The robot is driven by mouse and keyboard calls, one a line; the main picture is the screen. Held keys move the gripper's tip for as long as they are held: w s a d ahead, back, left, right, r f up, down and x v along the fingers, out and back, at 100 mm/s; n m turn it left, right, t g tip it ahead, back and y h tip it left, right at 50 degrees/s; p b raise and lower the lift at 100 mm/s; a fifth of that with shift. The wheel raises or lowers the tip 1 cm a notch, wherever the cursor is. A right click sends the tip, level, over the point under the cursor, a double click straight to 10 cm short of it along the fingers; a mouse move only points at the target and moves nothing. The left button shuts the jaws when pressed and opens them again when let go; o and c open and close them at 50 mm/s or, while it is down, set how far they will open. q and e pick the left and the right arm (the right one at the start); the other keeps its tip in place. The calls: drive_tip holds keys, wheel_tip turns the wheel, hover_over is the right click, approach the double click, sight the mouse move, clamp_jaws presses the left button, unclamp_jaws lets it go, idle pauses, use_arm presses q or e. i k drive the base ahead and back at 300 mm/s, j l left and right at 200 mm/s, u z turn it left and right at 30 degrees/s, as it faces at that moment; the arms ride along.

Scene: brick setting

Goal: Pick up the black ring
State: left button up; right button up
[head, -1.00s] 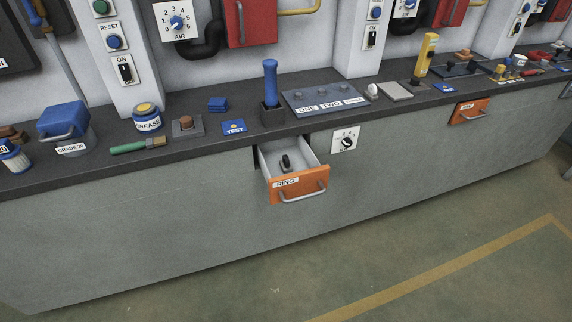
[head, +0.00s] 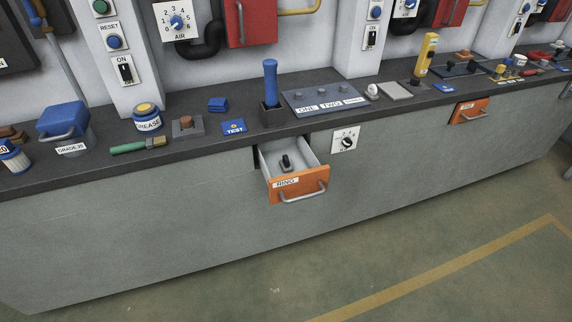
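The black ring (head: 286,163) is in the open drawer (head: 322,160) in the middle of the head view. It looks like a small dark upright shape on the drawer's grey floor; its full outline is too small to tell. The drawer has an orange front labelled "RING" and a grey bar handle (head: 303,194). It sticks out from the grey cabinet below the dark worktop. Neither of my grippers shows in the head view.
The dark worktop (head: 200,152) holds a blue lever (head: 270,85), a grease pot (head: 148,118), a green-handled brush (head: 130,148) and a grey button panel (head: 322,98). A dial plate (head: 345,140) is right of the drawer. The floor in front is clear.

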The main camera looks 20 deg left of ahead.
sight(286, 166)
drive_tip(key=i+l, duration=0.25)
drive_tip(key=i, duration=0.15)
drive_tip(key=i+l, duration=0.25)
drive_tip(key=i, duration=0.15)
